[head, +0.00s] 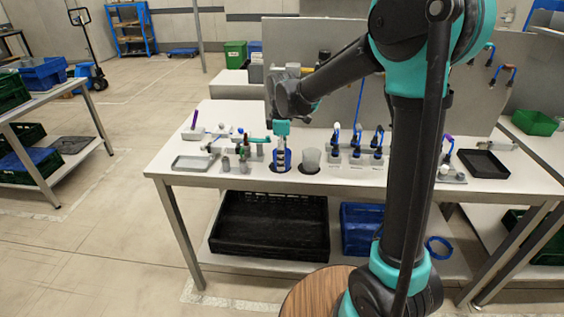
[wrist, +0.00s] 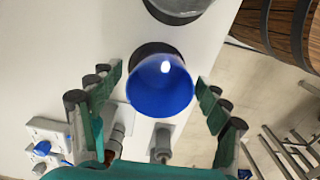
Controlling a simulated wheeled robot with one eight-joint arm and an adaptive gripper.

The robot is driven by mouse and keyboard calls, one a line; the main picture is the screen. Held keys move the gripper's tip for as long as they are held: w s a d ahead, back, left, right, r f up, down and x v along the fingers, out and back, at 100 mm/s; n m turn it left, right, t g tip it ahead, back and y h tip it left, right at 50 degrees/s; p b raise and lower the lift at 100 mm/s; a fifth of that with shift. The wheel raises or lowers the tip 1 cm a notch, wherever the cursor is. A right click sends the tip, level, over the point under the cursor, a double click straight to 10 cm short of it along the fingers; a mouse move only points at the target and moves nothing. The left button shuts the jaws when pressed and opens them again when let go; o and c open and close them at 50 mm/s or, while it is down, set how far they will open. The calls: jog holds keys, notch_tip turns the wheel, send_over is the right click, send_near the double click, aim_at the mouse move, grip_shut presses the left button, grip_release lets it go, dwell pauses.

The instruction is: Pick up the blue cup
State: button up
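The blue cup (head: 281,161) stands on a dark round mat on the white table in the head view. The wrist view looks down into its open mouth (wrist: 160,90). My gripper (head: 282,147) points straight down above the cup and partly overlaps it in the head view. In the wrist view my gripper (wrist: 159,76) is open, with one finger on each side of the cup. Gaps show between both fingers and the cup wall. How far the fingertips reach down beside the cup cannot be told.
A clear grey cup (head: 311,157) stands close to the right of the blue cup on its own dark mat. A grey panel (head: 340,60) rises behind.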

jog(key=c, duration=0.9)
jog(key=shift+r, duration=0.2)
jog(key=shift+c, duration=0.2)
notch_tip(320, 180, up, 20)
jog(key=shift+f, duration=0.15)
